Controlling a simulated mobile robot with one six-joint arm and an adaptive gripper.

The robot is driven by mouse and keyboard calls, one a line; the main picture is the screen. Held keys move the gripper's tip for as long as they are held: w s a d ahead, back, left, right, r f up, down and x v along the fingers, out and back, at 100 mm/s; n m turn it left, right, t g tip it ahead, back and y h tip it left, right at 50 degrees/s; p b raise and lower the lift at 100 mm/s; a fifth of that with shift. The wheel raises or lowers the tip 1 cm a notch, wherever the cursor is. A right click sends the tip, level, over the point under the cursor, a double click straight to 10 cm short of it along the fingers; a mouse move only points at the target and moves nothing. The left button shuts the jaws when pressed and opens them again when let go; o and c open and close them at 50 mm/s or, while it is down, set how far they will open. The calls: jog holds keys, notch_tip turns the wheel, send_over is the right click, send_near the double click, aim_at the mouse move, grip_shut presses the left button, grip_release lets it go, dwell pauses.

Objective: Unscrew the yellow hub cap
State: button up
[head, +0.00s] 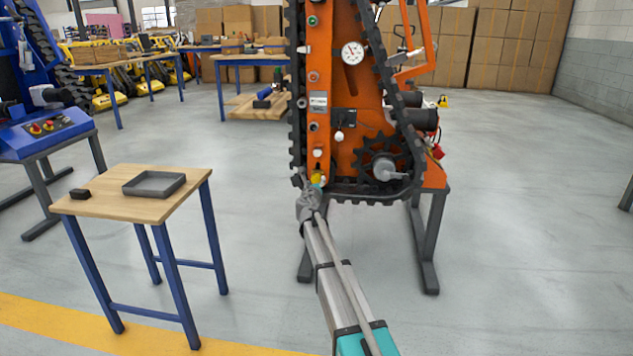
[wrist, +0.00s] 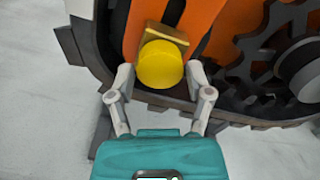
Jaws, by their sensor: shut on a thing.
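The yellow hub cap (wrist: 161,64) sits low on the orange tracked carrier (head: 346,95), near the bottom of its track. In the wrist view it is a round yellow disc in front of a gold-coloured block (wrist: 163,33). My gripper (wrist: 160,78) has one finger on each side of the cap and is shut on it. In the head view my gripper (head: 316,190) reaches the lower left of the carrier, and only a small piece of the cap (head: 317,178) shows above it.
The black track (head: 397,100) and a toothed sprocket (head: 380,163) lie right of the cap. A small wooden table (head: 125,204) with a grey tray (head: 154,191) and a black block (head: 80,194) stands to the left. The floor between is clear.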

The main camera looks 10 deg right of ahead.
jog(key=shift+w, duration=0.1)
jog(key=n, duration=0.4)
jog(key=shift+n, duration=0.4)
jog(key=n, duration=0.4)
jog(key=shift+n, duration=0.4)
jog(key=o, duration=1)
